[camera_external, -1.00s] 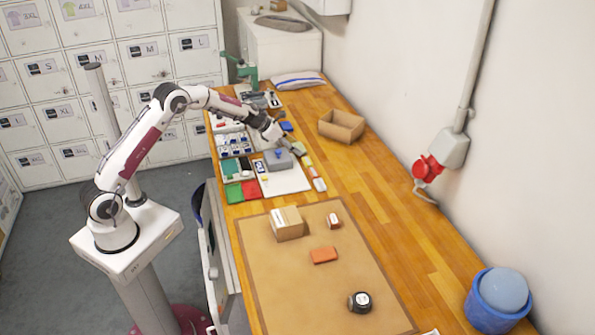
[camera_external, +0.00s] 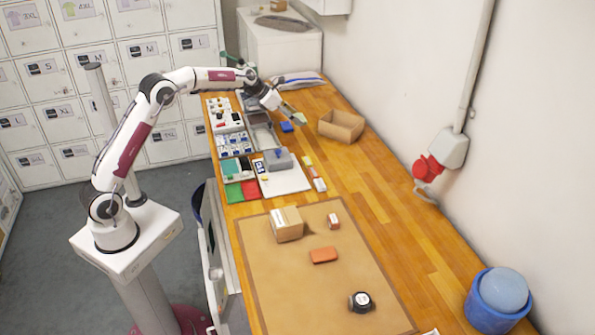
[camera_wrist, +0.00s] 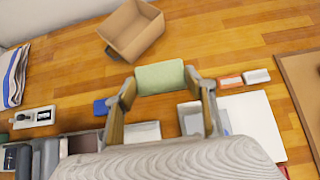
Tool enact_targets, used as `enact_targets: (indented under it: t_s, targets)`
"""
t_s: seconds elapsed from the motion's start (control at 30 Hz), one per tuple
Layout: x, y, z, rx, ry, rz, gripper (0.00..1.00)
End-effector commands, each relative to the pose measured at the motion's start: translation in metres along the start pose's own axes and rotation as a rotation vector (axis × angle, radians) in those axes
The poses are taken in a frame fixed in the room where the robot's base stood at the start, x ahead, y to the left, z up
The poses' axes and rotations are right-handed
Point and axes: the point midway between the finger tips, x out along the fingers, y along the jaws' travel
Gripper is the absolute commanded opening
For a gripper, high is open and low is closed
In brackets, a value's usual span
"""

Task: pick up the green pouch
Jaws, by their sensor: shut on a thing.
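The green pouch (camera_wrist: 160,77) is a pale green, soft-looking rectangle between the fingertips of my gripper (camera_wrist: 158,88) in the wrist view. One finger presses on each of its short ends. In the external view, my gripper (camera_external: 283,106) is raised over the far part of the bench, and the pouch (camera_external: 289,110) shows small at its tip. The pouch appears clear of the bench top. Its underside is hidden.
An open cardboard box (camera_external: 341,125) stands right of my gripper. A blue block (camera_external: 286,127) lies below it. A brown mat (camera_external: 300,285) holds a carton (camera_external: 287,224) and small items.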

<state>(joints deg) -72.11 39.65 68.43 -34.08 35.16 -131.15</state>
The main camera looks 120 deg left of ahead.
Motion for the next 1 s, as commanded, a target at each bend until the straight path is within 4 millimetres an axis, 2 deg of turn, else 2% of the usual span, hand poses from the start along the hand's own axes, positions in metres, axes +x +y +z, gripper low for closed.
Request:
enact_targets:
  t_s: [0.1,0.3,1.0]
  targets:
    - [-0.011,0.0,0.012,0.002,-0.003,0.0,0.34]
    - [-0.021,0.0,0.021,0.001,-0.001,0.001,0.34]
    - [-0.023,0.0,0.023,0.0,0.0,0.0,0.34]
